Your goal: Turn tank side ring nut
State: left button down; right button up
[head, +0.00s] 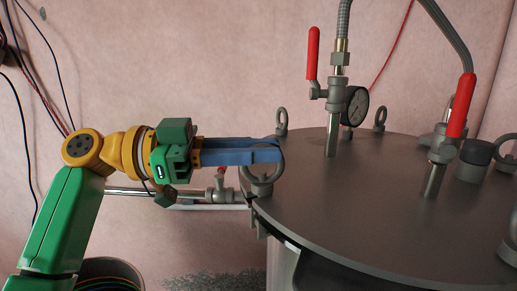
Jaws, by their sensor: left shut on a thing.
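The tank (360,215) has a round grey lid with ring nuts around its rim. The side ring nut (262,185) stands at the lid's left edge. My left gripper (280,153) reaches in from the left, with its blue fingers level and shut on the upper part of this ring nut. The fingers cover the top of the ring, while its lower part and base show below them. My right gripper is not in view.
Two valves with red handles (312,53) (461,106) and a pressure gauge (356,105) rise from the lid. Other ring nuts (281,121) (380,119) stand along the far rim. A pipe with a small valve (221,188) runs behind my left gripper. Cables hang at the left.

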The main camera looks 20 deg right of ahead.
pick_arm(q)
jog(key=shift+r, duration=0.1)
dwell(0.4)
jog(key=c, duration=0.9)
grip_release()
jog(key=shift+w+a, duration=0.1)
